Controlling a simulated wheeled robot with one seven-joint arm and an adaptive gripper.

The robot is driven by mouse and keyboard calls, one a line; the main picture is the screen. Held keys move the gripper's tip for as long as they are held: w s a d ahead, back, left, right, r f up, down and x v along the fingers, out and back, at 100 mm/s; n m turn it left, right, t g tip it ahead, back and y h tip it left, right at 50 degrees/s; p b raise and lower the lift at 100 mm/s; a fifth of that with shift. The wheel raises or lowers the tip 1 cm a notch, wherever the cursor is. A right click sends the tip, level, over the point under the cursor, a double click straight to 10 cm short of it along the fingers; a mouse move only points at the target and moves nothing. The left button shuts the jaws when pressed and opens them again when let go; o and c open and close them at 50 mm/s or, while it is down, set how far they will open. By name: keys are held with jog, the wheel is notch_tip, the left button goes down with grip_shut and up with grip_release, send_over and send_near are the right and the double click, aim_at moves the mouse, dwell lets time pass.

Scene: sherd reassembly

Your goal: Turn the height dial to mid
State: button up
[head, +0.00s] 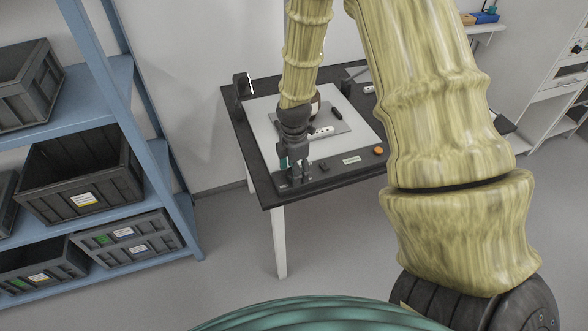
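A dark control strip (335,171) runs along the front edge of the black table. My gripper (298,181) points down over the left end of this strip, with its fingertips close to the surface. The height dial cannot be made out; it may be hidden behind or between the fingers. Its setting cannot be read. The fingers are small and dark against the strip, so their opening and any contact are unclear. A small dark block (323,167) sits on the strip just right of the fingers. An orange button (378,151) is at the strip's right end, beside a white label (351,160).
The black table (241,136) carries a light board (262,112) with a grey plate, a white piece (321,131) and a dark item (336,114). A black upright device (241,86) stands at the back left corner. A blue shelf (120,75) with dark crates is at left.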

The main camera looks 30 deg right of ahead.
jog(key=c, duration=1)
